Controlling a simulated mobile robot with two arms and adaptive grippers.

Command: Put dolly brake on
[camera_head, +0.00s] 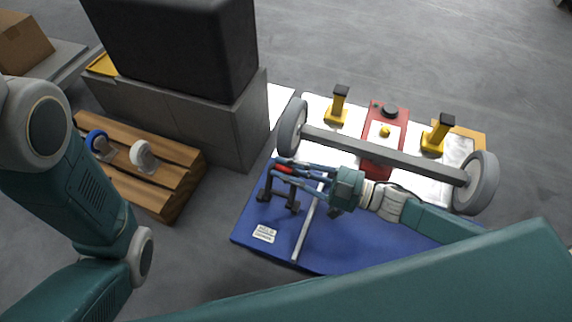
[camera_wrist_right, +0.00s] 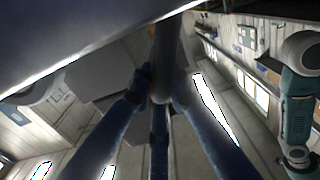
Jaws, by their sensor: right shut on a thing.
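The blue dolly (camera_head: 330,248) lies on the floor at the lower middle of the head view, with a small white label at its front left. Black brackets (camera_head: 266,188) stand on its left part, with a red piece (camera_head: 284,169) just above them that looks like the brake handle. My right gripper (camera_head: 282,170) reaches in from the right and its fingers are closed around this handle. In the right wrist view, the fingers (camera_wrist_right: 160,90) close around a dark bar (camera_wrist_right: 166,50); its far end is hidden. My left arm shows at the left, but its gripper is out of view.
An axle (camera_head: 385,154) with two grey wheels spans above my right gripper. Yellow stands (camera_head: 338,106) and a red box (camera_head: 385,148) with a black knob are behind. A wooden pallet (camera_head: 160,198) with casters and a grey block (camera_head: 232,125) stand at left.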

